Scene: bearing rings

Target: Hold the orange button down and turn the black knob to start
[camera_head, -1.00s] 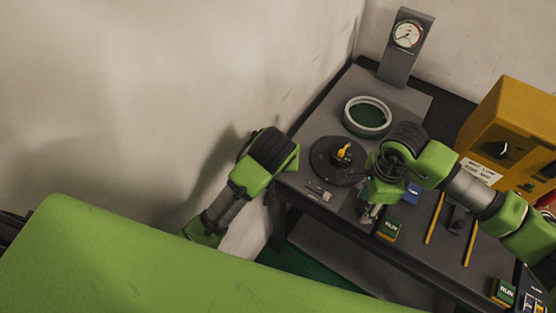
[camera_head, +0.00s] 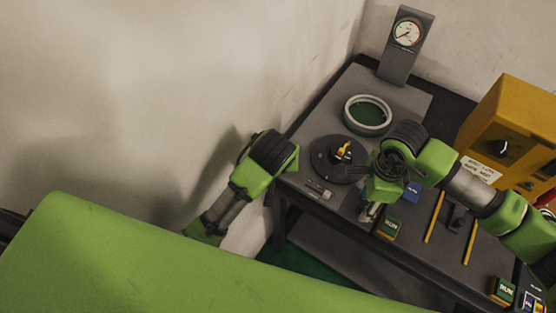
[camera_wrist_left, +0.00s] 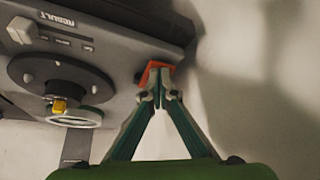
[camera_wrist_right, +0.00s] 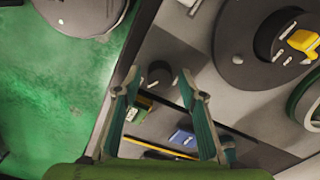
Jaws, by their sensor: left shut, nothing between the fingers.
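An orange button (camera_wrist_left: 158,66) shows in the left wrist view at the edge of the grey bench top. My left gripper (camera_wrist_left: 155,92) is shut and empty, its fingertips at the button and seemingly touching it. In the head view only the left arm's end shows clearly, and the button is hidden. A short black knob (camera_wrist_right: 158,74) stands on the grey surface in the right wrist view. My right gripper (camera_wrist_right: 159,88) is open, its fingertips apart on either side of the knob in the picture. I cannot tell how far above it they are. The right gripper (camera_head: 368,212) also shows at the bench's front edge.
A black disc (camera_head: 322,158) with a yellow pointer and a pale ring (camera_head: 349,112) lie on the bench. A gauge (camera_head: 408,33) stands behind. A yellow machine (camera_head: 485,125), a blue box (camera_head: 413,191) and a green-yellow box (camera_head: 390,228) are to the right. A wall is at left.

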